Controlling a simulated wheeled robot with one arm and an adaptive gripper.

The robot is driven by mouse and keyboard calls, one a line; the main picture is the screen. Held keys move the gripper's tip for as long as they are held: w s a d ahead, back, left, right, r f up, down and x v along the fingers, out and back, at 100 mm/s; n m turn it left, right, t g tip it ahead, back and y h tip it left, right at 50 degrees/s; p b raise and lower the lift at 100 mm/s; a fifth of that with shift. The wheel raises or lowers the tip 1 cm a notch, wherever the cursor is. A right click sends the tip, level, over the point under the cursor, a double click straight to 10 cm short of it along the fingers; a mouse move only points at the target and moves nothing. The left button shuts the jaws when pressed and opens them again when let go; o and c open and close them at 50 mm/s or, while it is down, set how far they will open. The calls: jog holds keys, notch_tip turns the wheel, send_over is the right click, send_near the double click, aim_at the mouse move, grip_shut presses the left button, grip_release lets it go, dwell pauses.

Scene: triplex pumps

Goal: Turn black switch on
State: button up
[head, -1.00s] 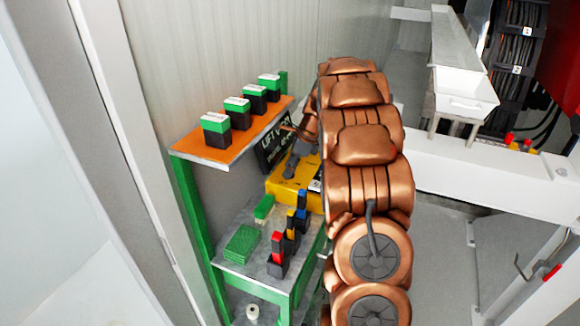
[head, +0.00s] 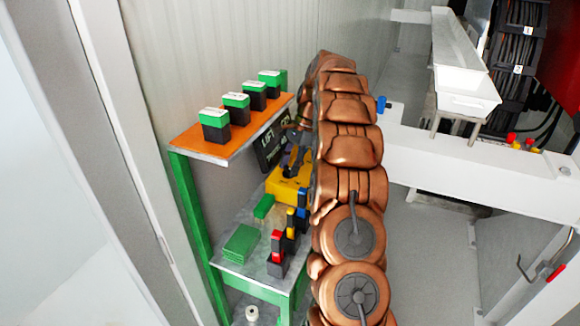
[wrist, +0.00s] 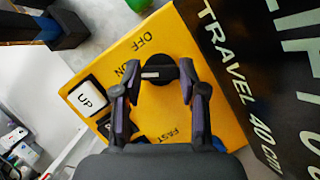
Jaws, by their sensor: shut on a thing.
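The black switch (wrist: 160,82) is a round knob on the yellow control box (wrist: 165,37), which has OFF, ON and FAST lettering. A short white mark on the knob points left, towards the ON lettering. My gripper (wrist: 158,68) has one finger on each side of the knob and is shut on it. In the head view my gripper (head: 293,160) is over the yellow box (head: 284,188), and my arm hides the box's right part. The knob cannot be made out there.
A black sign (head: 272,150) with white lettering stands behind the box. A white UP button (wrist: 86,97) is close to my left finger. Several green-topped blocks stand on the orange shelf (head: 205,157). Red, yellow and blue blocks (head: 278,245) stand on the lower table.

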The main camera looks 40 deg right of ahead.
jog(key=shift+n, duration=0.3)
jog(key=o, duration=1.1)
jog(key=shift+o, duration=0.2)
